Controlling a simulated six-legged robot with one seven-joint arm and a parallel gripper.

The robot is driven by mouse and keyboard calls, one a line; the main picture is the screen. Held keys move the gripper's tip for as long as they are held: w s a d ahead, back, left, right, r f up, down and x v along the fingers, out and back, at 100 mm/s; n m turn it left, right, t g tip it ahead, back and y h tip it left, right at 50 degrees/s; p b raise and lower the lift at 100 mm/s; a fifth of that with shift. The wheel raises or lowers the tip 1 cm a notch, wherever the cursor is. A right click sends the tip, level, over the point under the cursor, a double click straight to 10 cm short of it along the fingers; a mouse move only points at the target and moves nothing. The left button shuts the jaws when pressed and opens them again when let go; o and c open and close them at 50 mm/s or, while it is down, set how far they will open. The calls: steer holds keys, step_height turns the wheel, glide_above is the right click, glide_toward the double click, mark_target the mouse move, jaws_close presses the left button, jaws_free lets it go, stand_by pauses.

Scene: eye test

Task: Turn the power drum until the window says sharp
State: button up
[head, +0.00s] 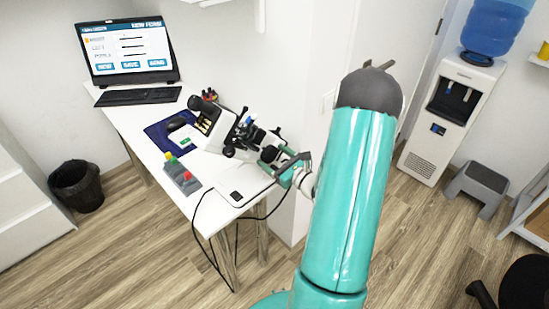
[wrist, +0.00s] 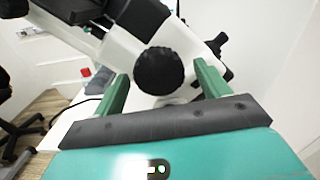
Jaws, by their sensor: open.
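A white and black lens-measuring instrument (head: 226,132) stands on the white table. In the wrist view, a round black ribbed knob (wrist: 158,70), apparently the power drum, sits on its white body (wrist: 122,52). My gripper (wrist: 161,72) is open, with one green finger on each side of the knob. I cannot tell whether either finger touches it. In the head view, my gripper (head: 284,168) is at the near right end of the instrument, which partly hides the fingers. No readable window showing sharpness is in view.
A cable hangs off the near edge. A water cooler (head: 450,120) and grey stool (head: 478,181) stand right.

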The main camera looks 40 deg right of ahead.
steer(key=shift+w, duration=0.1)
steer(key=shift+c, duration=0.2)
steer(key=c, duration=0.9)
steer(key=shift+a+m, duration=0.1)
steer(key=shift+m, duration=2.8)
steer(key=o, duration=0.9)
steer(key=shift+o, duration=0.2)
steer(key=s, duration=1.4)
steer(key=shift+d, duration=0.2)
